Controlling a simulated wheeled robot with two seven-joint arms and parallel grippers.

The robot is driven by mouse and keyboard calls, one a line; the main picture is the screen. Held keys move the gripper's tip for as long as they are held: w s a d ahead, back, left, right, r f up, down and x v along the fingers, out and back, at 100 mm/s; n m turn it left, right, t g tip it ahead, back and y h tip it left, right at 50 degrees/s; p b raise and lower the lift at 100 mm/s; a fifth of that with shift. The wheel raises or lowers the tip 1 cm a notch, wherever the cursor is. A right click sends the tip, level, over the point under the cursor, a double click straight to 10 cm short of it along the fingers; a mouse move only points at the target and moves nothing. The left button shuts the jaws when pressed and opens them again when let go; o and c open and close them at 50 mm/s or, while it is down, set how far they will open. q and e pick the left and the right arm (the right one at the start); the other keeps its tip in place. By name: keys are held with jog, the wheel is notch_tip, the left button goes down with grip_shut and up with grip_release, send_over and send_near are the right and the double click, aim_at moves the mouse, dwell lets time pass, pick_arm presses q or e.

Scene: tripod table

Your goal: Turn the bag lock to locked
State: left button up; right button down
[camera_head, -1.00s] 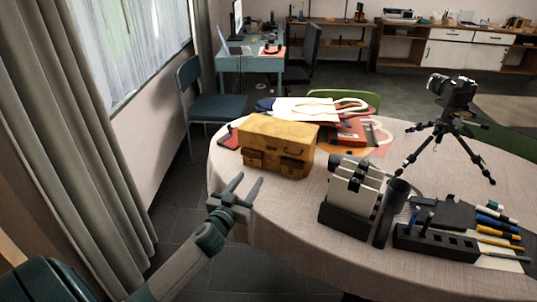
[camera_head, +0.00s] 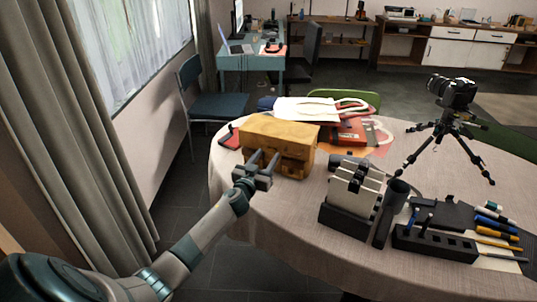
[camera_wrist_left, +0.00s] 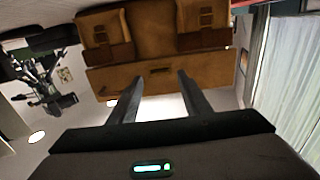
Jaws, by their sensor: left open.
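A mustard-yellow bag (camera_head: 282,135) stands on the table (camera_head: 260,222) near its left edge, with buckled pockets on its front. My left gripper (camera_head: 265,160) is open and empty, its two fingers pointing at the front of the bag. In the left wrist view the bag (camera_wrist_left: 160,50) appears upside down, with two strapped pockets and a small dark slot-like piece (camera_wrist_left: 160,70) on its front panel. The open left gripper (camera_wrist_left: 158,80) has its fingertips near that panel, one on each side of the dark piece. Contact cannot be told. My right gripper is not in view.
A white and black device in a dark stand (camera_head: 352,195) is right of the bag. A camera on a tripod (camera_head: 450,115) stands farther right. Pens and a black holder (camera_head: 435,243) lie at the front right. Tote bags (camera_head: 315,108) lie behind. The table's left front is clear.

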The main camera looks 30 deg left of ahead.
aim_at(272, 150)
pick_arm(q)
jog(key=shift+w+a, duration=0.2)
jog(key=shift+w, duration=0.9)
jog(key=c, duration=1.1)
jog(key=shift+o, duration=0.2)
